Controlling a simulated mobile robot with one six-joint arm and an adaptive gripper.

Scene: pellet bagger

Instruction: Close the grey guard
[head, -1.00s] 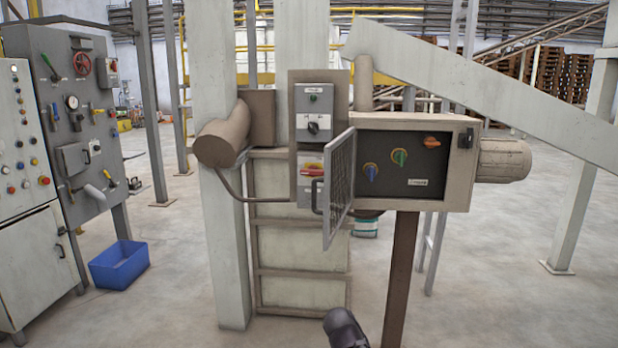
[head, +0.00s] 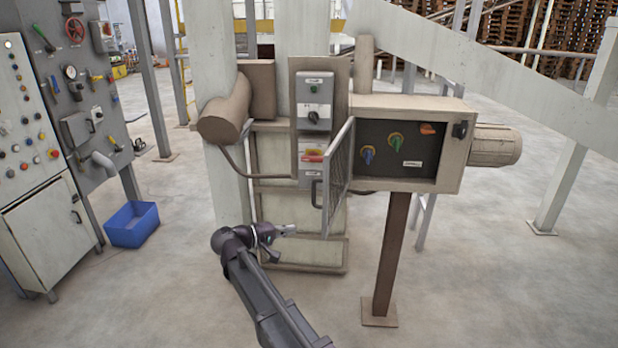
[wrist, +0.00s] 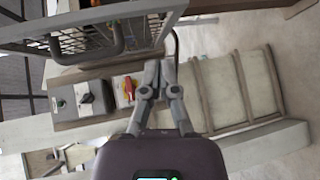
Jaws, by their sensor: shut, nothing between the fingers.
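The grey guard (head: 339,170) is a mesh door with a grey frame, hinged at the left side of a beige control box (head: 450,150). It stands swung open toward me, leaving the box's dark panel with its knobs uncovered. Its dark handle (head: 316,193) is on the left face. In the wrist view the guard (wrist: 130,12) crosses the upper left, with its handle (wrist: 85,52) hanging below the mesh. My gripper (head: 291,229) is shut and empty, below and left of the guard, apart from it. Its closed fingers also show in the wrist view (wrist: 160,68).
A switch column with a red-and-yellow switch (head: 312,156) stands just behind and left of the guard. A brown post (head: 392,260) carries the box. A pale upright (head: 232,180) is at left, a blue bin (head: 132,224) farther left.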

